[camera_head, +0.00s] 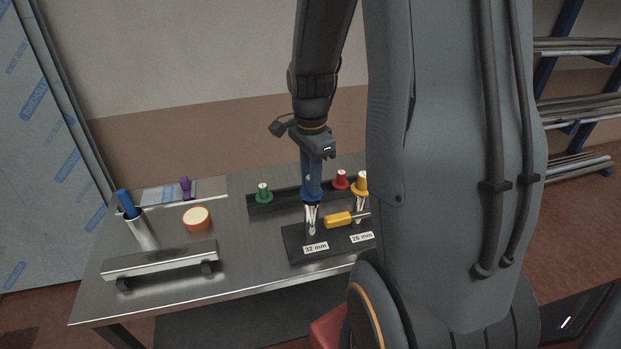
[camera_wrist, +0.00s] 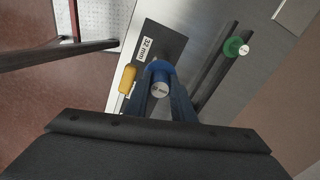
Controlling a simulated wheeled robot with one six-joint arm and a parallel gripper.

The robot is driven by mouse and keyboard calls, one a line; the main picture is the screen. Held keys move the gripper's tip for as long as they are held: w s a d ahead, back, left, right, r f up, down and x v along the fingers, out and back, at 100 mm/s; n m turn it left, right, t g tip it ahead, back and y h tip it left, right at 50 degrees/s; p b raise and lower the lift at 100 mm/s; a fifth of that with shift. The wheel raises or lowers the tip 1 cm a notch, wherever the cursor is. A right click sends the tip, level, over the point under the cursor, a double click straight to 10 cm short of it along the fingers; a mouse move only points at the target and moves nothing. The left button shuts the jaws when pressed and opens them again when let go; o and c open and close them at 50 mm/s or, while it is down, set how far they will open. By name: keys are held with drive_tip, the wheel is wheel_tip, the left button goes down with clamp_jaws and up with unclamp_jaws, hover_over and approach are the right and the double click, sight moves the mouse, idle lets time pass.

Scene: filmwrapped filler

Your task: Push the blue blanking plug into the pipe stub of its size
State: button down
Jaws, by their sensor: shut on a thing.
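The blue blanking plug (camera_head: 311,195) is gripped upright by my gripper (camera_head: 312,178) directly over the pipe stub (camera_head: 311,217) labelled 32 mm. Its blue flange appears at the stub's mouth; how far it is inside, if at all, I cannot tell. In the wrist view, the plug's grey top (camera_wrist: 161,87) and blue rim show between the fingers of my gripper (camera_wrist: 162,94), and the stub is hidden beneath it. A second stub (camera_head: 359,203), behind the 26 mm label, appears to have a yellow plug (camera_head: 361,184) at its top.
A yellow-handled tool (camera_head: 339,219) lies close right of the 32 mm stub. Green (camera_head: 264,193) and red (camera_head: 341,180) plugs stand at the dark rack behind. A roll of orange-edged tape (camera_head: 197,218) and a holder with a blue item (camera_head: 126,203) stand left.

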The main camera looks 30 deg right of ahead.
drive_tip(key=shift+f+b, duration=0.4)
drive_tip(key=shift+f, duration=0.6)
drive_tip(key=c, duration=1.4)
unclamp_jaws()
drive_tip(key=shift+c, duration=0.2)
drive_tip(key=shift+o, duration=0.4)
drive_tip(key=o, duration=0.4)
drive_tip(key=shift+r+p, duration=3.45)
drive_tip(key=shift+r, duration=0.6)
